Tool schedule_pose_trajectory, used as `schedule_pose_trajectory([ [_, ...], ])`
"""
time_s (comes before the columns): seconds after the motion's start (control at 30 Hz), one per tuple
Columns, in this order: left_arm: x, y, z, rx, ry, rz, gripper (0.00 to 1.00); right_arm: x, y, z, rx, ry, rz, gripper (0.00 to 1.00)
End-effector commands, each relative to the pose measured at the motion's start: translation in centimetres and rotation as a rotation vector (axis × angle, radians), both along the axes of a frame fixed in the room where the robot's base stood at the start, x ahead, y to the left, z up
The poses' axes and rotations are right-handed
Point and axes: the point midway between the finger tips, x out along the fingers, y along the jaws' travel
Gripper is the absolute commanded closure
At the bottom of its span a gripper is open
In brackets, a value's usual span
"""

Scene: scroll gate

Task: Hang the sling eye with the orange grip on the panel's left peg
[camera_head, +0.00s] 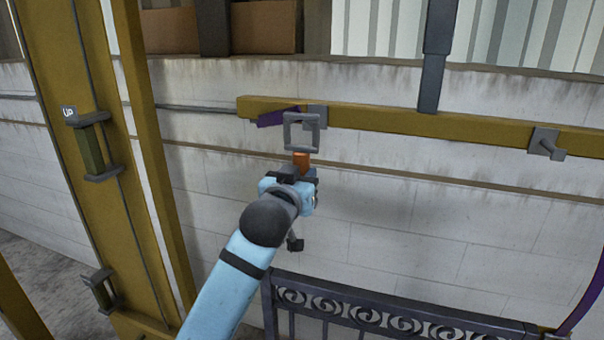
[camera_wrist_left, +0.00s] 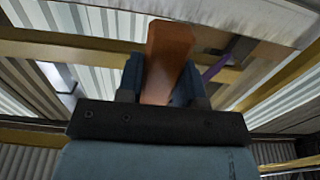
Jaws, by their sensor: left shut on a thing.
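My left gripper (camera_head: 300,170) is shut on the orange grip (camera_head: 301,160), which also fills the middle of the left wrist view (camera_wrist_left: 168,62). The grey square sling eye (camera_head: 301,132) stands upright above the grip, in front of the yellow beam's left end. A purple sling strap (camera_head: 275,119) shows behind the eye; it also appears in the wrist view (camera_wrist_left: 217,68). The dark scroll panel (camera_head: 390,321) is below and right of the gripper. I cannot make out a peg on its visible left end. My right gripper is out of view.
The yellow beam (camera_head: 420,121) carries a grey left bracket (camera_head: 318,113), partly behind the eye, and a right bracket with a peg (camera_head: 546,143). A yellow post (camera_head: 90,160) stands left. Another purple strap (camera_head: 592,292) runs at lower right. A pale block wall is behind.

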Motion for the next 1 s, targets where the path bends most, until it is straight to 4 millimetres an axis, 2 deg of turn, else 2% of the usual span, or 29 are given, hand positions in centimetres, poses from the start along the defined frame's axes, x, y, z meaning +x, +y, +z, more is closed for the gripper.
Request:
schedule_pose_trajectory([
  [0.33,-0.3,0.1,0.1,0.0,-0.001,0.0,0.95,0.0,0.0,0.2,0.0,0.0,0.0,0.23],
  [0.8,-3.9,1.3,0.1,0.0,-0.001,-0.001,0.95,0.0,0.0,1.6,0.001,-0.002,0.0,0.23],
  [1.0,-4.7,1.5,0.1,-0.001,-0.002,0.0,0.95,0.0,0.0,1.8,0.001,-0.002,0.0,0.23],
])
